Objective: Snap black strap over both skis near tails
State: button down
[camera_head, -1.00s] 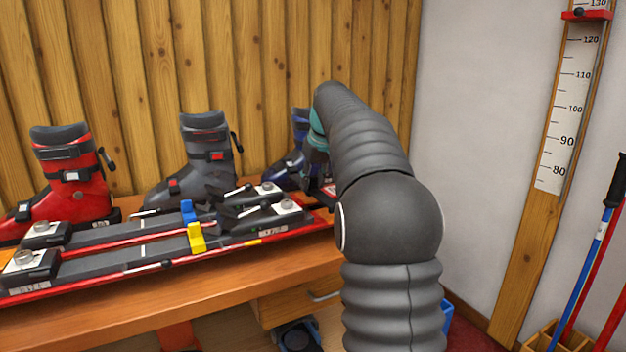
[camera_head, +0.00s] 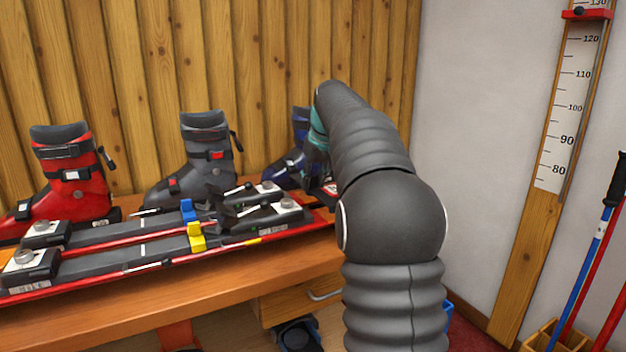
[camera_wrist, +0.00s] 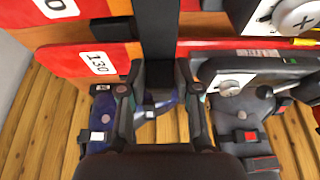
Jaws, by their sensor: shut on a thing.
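Two red-and-black skis lie side by side on the bench. In the wrist view their red tail ends show as a far ski (camera_wrist: 75,60) marked 130 and a near ski (camera_wrist: 95,10). A black strap (camera_wrist: 157,40) runs across both skis there. My gripper (camera_wrist: 160,72) is shut on the strap beside the 130 ski, with a finger on each side of it. Whether the strap's end is fastened is hidden. In the head view my arm covers the tails and most of the gripper; the skis (camera_head: 170,243) show to its left.
Red (camera_head: 72,185), grey (camera_head: 203,155) and blue (camera_head: 300,140) boots stand behind the skis against the plank wall. Blue (camera_head: 188,211) and yellow (camera_head: 196,238) blocks sit on the skis. The wooden bench (camera_head: 190,295) is clear along its front edge.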

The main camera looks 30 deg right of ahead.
aim_at(315, 189)
jog(key=shift+s+f+b, duration=0.1)
jog(key=shift+f+b, duration=1.25)
jog(key=shift+f, duration=0.65)
dwell(0.3)
dwell(0.4)
jog(key=shift+c, duration=1.2)
grip_release()
jog(key=shift+r+p, duration=2.7)
jog(key=shift+r, duration=2.3)
